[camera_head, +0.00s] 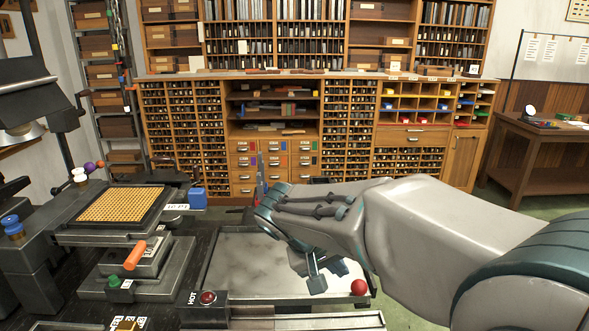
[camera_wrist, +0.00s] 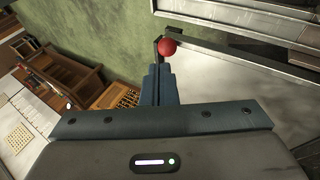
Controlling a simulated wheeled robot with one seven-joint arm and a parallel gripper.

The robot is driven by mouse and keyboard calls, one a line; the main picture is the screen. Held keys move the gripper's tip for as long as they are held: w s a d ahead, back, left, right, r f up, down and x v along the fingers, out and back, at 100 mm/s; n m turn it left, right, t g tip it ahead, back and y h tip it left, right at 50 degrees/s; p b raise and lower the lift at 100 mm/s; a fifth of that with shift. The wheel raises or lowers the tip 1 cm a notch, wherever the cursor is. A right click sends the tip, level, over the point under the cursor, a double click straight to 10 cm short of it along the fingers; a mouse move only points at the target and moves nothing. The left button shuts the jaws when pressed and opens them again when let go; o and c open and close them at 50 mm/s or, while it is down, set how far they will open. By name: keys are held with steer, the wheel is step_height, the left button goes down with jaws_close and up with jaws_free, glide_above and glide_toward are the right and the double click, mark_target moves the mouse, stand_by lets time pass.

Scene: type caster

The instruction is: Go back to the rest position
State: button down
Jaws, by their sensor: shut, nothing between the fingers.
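My gripper (camera_head: 316,282) hangs over the right part of a pale metal-topped tray (camera_head: 235,262) in the head view, with the arm coming in from the right. In the wrist view its two blue-grey fingers (camera_wrist: 157,82) are closed together with nothing held. A red ball-shaped knob (camera_head: 358,287) is at the tray's front right corner, to the right of the fingers. The knob also shows just beyond the fingertips in the wrist view (camera_wrist: 167,46). I cannot tell the exact gap between fingers and tray.
The casting machine (camera_head: 130,225) with an orange handle (camera_head: 135,255) and a brass matrix grid (camera_head: 122,205) stands at left. A red HOT button (camera_head: 208,298) is at the tray's front left. Wooden type cabinets (camera_head: 180,125) line the back. A wooden table (camera_head: 540,150) stands at right; green floor between is open.

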steer(key=s+d+f+y, duration=0.2)
steer(key=s+y, duration=0.1)
steer(key=s, duration=0.4)
steer(key=s+d+f+m+y, duration=0.1)
steer(key=s+d+f+y, duration=0.1)
steer(key=s, duration=0.5)
steer(key=shift+d+g+y+p, duration=0.3)
steer(key=shift+d+y, duration=0.05)
steer(key=shift+y, duration=0.25)
steer(key=shift+s+f, duration=0.1)
